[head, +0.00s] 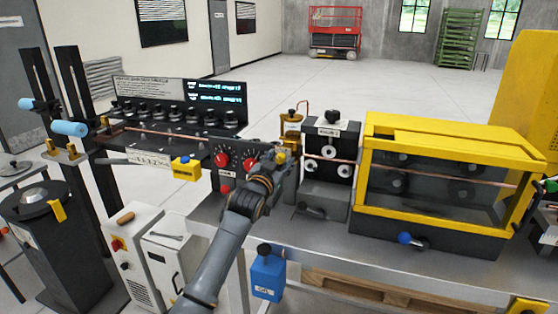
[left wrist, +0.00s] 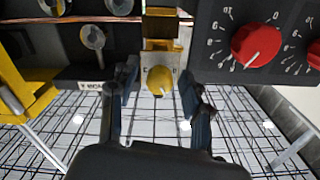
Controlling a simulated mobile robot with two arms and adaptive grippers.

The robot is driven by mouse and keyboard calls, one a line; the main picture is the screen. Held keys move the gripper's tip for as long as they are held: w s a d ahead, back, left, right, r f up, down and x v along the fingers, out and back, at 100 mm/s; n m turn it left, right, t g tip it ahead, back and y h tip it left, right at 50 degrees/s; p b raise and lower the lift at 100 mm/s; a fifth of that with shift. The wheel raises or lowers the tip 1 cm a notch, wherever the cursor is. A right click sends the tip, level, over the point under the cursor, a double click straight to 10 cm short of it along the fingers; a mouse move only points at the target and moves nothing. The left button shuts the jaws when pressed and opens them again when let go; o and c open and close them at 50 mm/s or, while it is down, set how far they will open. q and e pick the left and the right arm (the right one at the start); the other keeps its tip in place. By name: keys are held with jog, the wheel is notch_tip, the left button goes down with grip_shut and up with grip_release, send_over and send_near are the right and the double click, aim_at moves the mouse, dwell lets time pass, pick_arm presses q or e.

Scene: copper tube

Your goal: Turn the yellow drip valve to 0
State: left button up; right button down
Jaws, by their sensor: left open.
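The yellow drip valve (left wrist: 160,82) is a round yellow knob on a pale plate, below a yellow block, in the left wrist view. Small marks show on the plate but are too small to read. My left gripper (left wrist: 160,92) is open, with one finger on each side of the knob. I cannot tell whether the fingers touch it. In the head view my left gripper (head: 282,158) is at the bench below the brass drip oiler (head: 291,124), and its wrist hides most of the valve. My right gripper is not in view.
Two red dials (head: 235,160) sit on a dark panel left of the gripper; one is also close in the left wrist view (left wrist: 256,45). A black roller unit (head: 331,150) stands to the right, then a yellow-framed guard box (head: 440,180). A copper tube (head: 170,136) runs along the line.

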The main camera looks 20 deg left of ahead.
pick_arm(q)
grip_shut()
jog(key=shift+n, duration=0.4)
jog(key=n+p, duration=0.1)
jog(key=n, duration=0.3)
jog(key=shift+r+n, duration=0.1)
jog(key=shift+n, duration=0.2)
jog(key=n+p, duration=0.2)
jog(key=n, duration=0.3)
jog(key=shift+n+p, duration=0.3)
jog(key=shift+n, duration=0.4)
